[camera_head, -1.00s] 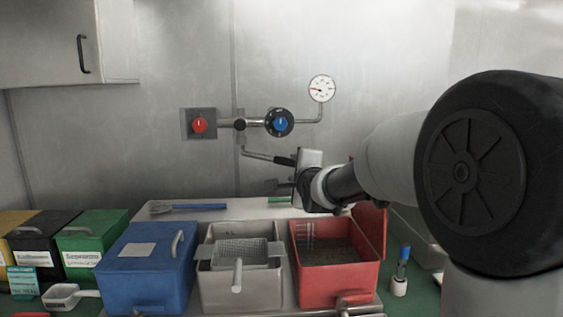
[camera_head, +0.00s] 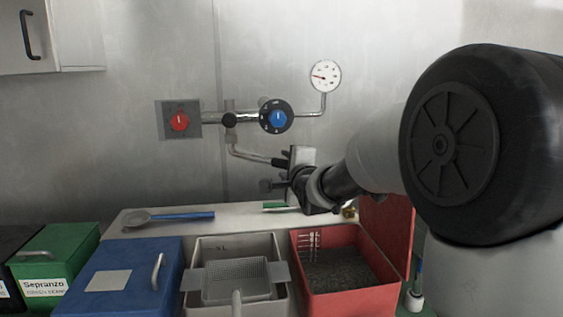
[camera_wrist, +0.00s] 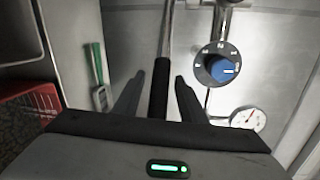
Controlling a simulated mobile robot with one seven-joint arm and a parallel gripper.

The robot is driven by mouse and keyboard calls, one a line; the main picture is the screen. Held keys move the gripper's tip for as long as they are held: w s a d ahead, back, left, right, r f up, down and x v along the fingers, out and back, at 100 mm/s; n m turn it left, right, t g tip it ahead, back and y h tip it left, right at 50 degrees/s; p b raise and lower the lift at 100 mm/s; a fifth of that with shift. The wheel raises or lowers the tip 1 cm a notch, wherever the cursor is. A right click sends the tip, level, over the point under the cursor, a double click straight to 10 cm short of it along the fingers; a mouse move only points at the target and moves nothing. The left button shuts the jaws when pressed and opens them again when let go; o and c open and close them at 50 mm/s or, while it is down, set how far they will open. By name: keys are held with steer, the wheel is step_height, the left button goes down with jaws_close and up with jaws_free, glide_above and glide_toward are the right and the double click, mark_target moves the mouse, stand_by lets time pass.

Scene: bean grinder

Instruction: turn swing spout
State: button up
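The swing spout (camera_head: 249,154) is a thin metal pipe below the wall valve. It slopes down to the right and ends in a black sleeve (camera_wrist: 160,88). My gripper (camera_head: 270,172) is at this black end in the head view. In the wrist view my gripper (camera_wrist: 159,80) has its two dark fingers apart, one on each side of the black sleeve. Gaps show between sleeve and fingers, so it is not clamped. The sleeve's near end is hidden by the gripper body.
A red knob (camera_head: 179,121), a blue-centred dial (camera_head: 277,117) and a gauge (camera_head: 325,76) are on the wall piping. Below stand a blue bin (camera_head: 140,262), a grey bin with a strainer (camera_head: 237,278) and an open red bin (camera_head: 355,305). A green-handled tool (camera_wrist: 97,65) lies nearby.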

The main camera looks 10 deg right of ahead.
steer(key=shift+w, duration=0.15)
jaws_close()
